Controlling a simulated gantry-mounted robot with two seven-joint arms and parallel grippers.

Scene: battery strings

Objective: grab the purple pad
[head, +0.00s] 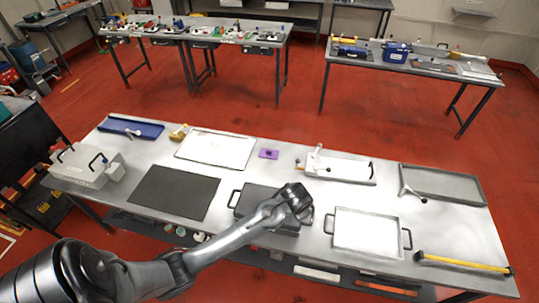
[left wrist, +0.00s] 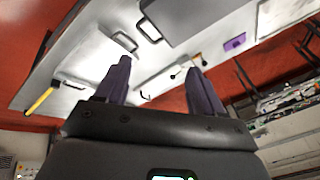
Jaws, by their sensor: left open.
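The purple pad (head: 268,154) is a small flat piece lying on the metal table, just right of the large white tray in the head view. It also shows in the left wrist view (left wrist: 235,41), at the upper right beyond the fingers. My left gripper (head: 299,201) is above the table, nearer the front than the pad and apart from it. In the left wrist view its two dark purple fingers (left wrist: 160,85) are spread with nothing between them. My right gripper is in neither view.
A white tray (head: 214,135) and a black mat (head: 152,197) lie left of the pad. A dark handled case (head: 248,199) sits under my left gripper. A white fixture (head: 338,180) stands right of the pad. Bare metal surrounds the pad.

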